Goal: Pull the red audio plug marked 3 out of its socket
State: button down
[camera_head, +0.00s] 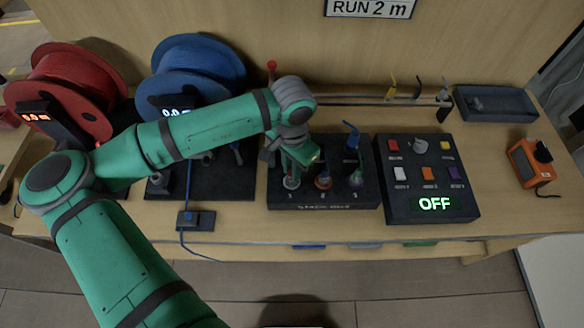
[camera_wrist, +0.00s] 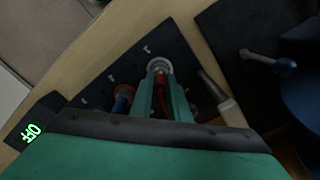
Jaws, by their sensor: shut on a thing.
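The red plug (camera_wrist: 160,82) shows between the two green fingers in the wrist view. My gripper (camera_wrist: 160,76) is shut on it, at the pale grey ring socket (camera_wrist: 159,65). I cannot tell whether the plug's tip is inside the socket or just above it. In the head view my gripper (camera_head: 293,171) is over the front left of the black socket box (camera_head: 325,197), and it hides the plug. The grey ring (camera_head: 291,182) shows just below the fingers. I cannot read a 3 on the plug.
A control panel (camera_head: 430,180) reads OFF. Red (camera_head: 70,85) and blue (camera_head: 190,65) reels stand at the left. The air above the box's front edge is clear.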

jog(key=shift+r, duration=1.4)
jog(key=shift+r, duration=1.45)
